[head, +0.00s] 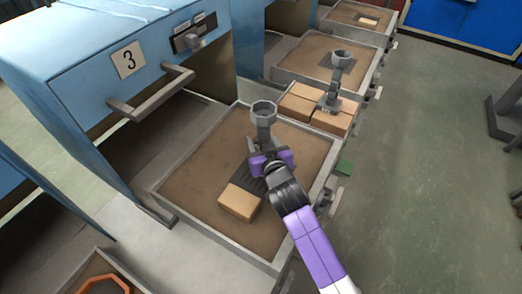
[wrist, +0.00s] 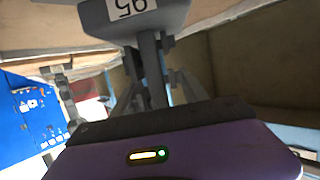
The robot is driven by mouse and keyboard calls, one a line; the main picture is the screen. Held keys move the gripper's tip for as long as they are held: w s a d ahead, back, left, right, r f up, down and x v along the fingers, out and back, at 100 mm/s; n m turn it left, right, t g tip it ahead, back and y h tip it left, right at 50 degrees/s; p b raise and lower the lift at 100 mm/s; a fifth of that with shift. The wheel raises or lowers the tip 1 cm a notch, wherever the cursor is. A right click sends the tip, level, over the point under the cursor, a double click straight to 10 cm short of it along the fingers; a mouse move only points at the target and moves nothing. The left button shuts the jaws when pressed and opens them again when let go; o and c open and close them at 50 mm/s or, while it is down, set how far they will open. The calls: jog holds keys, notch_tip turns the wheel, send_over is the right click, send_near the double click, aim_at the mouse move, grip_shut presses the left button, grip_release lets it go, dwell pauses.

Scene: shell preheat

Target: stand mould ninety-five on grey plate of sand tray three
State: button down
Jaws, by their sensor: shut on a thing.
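Mould ninety-five (head: 264,112) is grey, with a cup on top of a narrow stem. My gripper (head: 270,158) is shut on it over sand tray three (head: 213,237). The mould looks about upright; its foot is hidden behind my gripper, so I cannot tell whether it touches anything. In the wrist view its label (wrist: 133,8) reads 95, upside down. The dark grey plate (head: 248,181) lies on the sand below my gripper and is partly covered. A tan brick (head: 239,203) lies at the plate's near end.
The blue oven marked 3 (head: 128,60) stands left of the tray, its handle bar (head: 150,95) jutting out. Behind the tray are several tan bricks (head: 300,100) and another grey mould (head: 341,60). An orange ring (head: 104,283) shows at lower left. The right floor is mostly clear.

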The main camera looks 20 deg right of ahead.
jog(key=shift+f, duration=2)
jog(key=shift+b, duration=0.35)
jog(key=c, duration=0.6)
grip_release()
jog(key=shift+f, duration=0.2)
jog(key=shift+r, duration=0.25)
jog(key=v, duration=1.2)
jog(key=shift+s+f, duration=0.1)
jog(key=shift+s, duration=0.05)
